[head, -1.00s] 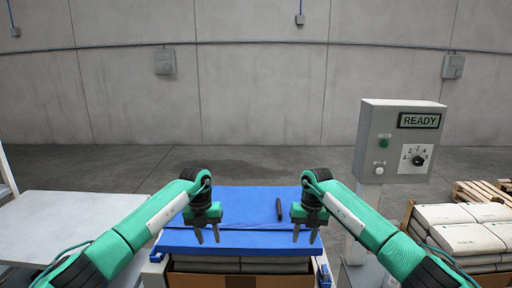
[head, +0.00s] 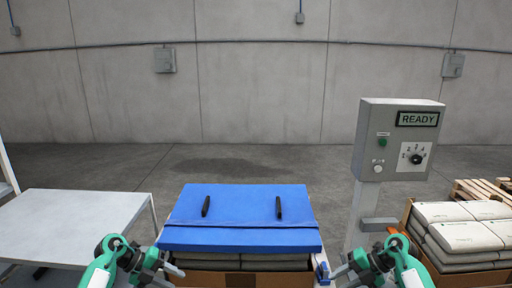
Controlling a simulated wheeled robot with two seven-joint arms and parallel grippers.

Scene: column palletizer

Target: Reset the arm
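My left gripper (head: 172,274) is at the bottom of the head view, left of the blue-lidded box, with its fingers pointing inward to the right. My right gripper (head: 336,279) is at the bottom, right of the box, pointing inward to the left. Both look open and empty, with their finger tips apart and partly cut by the frame's lower edge. The blue lid (head: 240,212) lies on the box between them, with two black handles (head: 205,206) (head: 279,207) on top. Neither gripper is over the lid.
Grey sacks show in the box (head: 241,279) under the lid. A grey table (head: 75,220) stands at left. A control box (head: 398,140) reading READY stands on a post at right. Stacked sacks (head: 462,236) and a wooden pallet (head: 478,191) are at far right. The floor behind is clear.

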